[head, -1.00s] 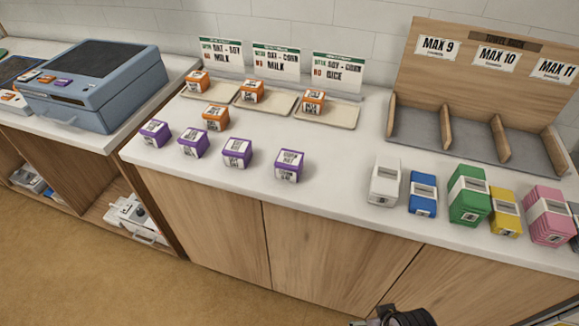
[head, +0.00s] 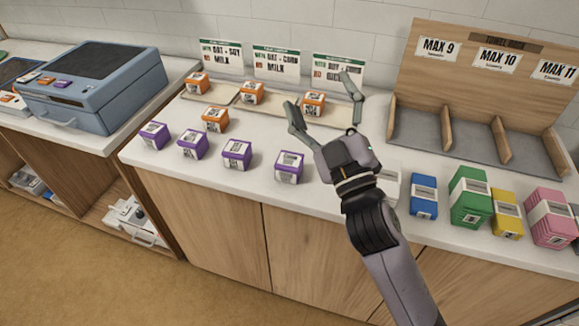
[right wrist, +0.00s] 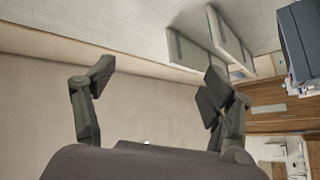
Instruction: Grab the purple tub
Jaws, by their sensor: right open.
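Several purple tubs with white labels stand in a row along the front of the white counter in the head view: the leftmost tub (head: 155,136), a second tub (head: 192,145), a third tub (head: 237,154) and the rightmost tub (head: 289,167). My right gripper (head: 318,92) is open and empty, above the counter to the right of and beyond the rightmost purple tub. Its spread fingers also show in the right wrist view (right wrist: 158,80), with no purple tub visible between them. My left gripper is not in view.
Several orange tubs (head: 215,118) stand behind, most on shallow trays (head: 262,104) under sign cards (head: 276,66). A wooden divider rack (head: 447,95) is at the back right. Blue (head: 423,196), green (head: 469,195), yellow and pink boxes stand front right; my arm partly hides a white one.

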